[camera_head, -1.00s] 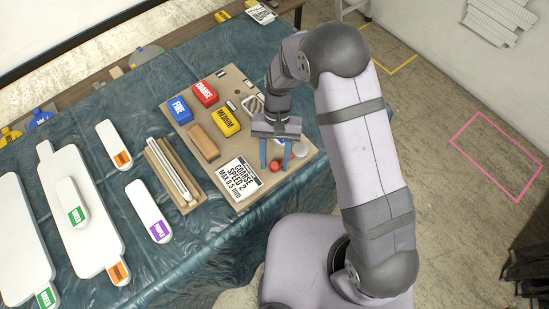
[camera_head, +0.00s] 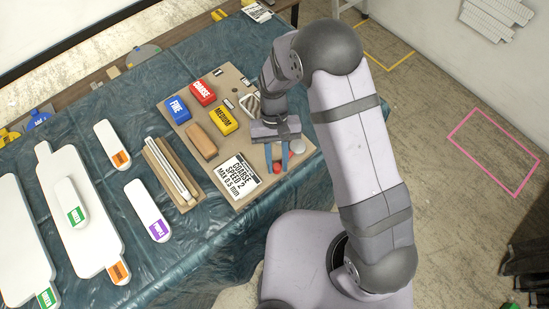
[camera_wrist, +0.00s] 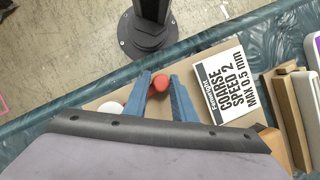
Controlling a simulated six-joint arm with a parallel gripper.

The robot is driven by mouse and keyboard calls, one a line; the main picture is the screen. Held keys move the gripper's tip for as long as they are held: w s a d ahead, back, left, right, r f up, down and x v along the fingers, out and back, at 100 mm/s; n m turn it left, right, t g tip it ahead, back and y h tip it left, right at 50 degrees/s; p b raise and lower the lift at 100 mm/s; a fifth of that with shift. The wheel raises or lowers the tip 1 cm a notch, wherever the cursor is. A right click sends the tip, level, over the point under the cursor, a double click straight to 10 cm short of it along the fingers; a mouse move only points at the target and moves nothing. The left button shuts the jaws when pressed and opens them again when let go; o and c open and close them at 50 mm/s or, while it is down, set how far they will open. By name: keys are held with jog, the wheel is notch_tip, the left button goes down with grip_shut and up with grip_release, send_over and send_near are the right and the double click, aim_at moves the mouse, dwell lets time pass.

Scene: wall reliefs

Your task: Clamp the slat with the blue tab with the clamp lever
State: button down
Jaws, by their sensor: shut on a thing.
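My gripper (camera_head: 276,163) is over the near right part of the brown board (camera_head: 216,165), pointing down. Its two blue fingers are shut on a small round red knob (camera_head: 277,169), which shows between the fingertips in the wrist view (camera_wrist: 159,83). I cannot tell whether this knob belongs to the clamp lever; what is below it is hidden. The white pieces that show tabs have orange, green or purple ones: a short one with orange (camera_head: 109,140), a short one with purple (camera_head: 145,204), a long one with orange (camera_head: 83,200). I make out no blue tab.
A pale round knob (camera_head: 297,147) is close right of the fingers. A printed card (camera_head: 239,178) lies left of them. Blue (camera_head: 177,108), red (camera_head: 202,93) and yellow (camera_head: 223,121) blocks stand farther back. A wooden tray (camera_head: 163,164) holds thin white rods.

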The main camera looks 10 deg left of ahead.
jog(key=n, duration=0.1)
jog(key=d+n+h, duration=0.1)
jog(key=d+n, duration=0.1)
jog(key=shift+s+r+n+t, duration=0.1)
jog(key=shift+s+n+t, duration=0.2)
jog(key=shift+n, duration=0.1)
jog(key=d+n, duration=0.1)
jog(key=n, duration=0.1)
jog(key=d+n+t+h+p, duration=0.1)
jog(key=d+n, duration=0.1)
jog(key=shift+s+d+n+h, duration=0.1)
jog(key=shift+n+h, duration=0.2)
jog(key=d+n, duration=0.1)
jog(key=d+n+t, duration=0.1)
jog(key=n, duration=0.1)
jog(key=shift+w+d+n+t+h, duration=0.2)
jog(key=shift+w+n+t+h, duration=0.1)
jog(key=shift+w, duration=0.1)
jog(key=shift+w+d+n+t, duration=0.4)
jog(key=shift+w+d+n, duration=0.15)
jog(key=shift+n, duration=0.55)
jog(key=shift+w+d+n+t, duration=0.4)
jog(key=shift+d+n, duration=0.25)
jog(key=shift+n, duration=0.45)
jog(key=c, duration=1.5)
grip_release()
jog(key=shift+s, duration=0.1)
jog(key=shift+c, duration=0.2)
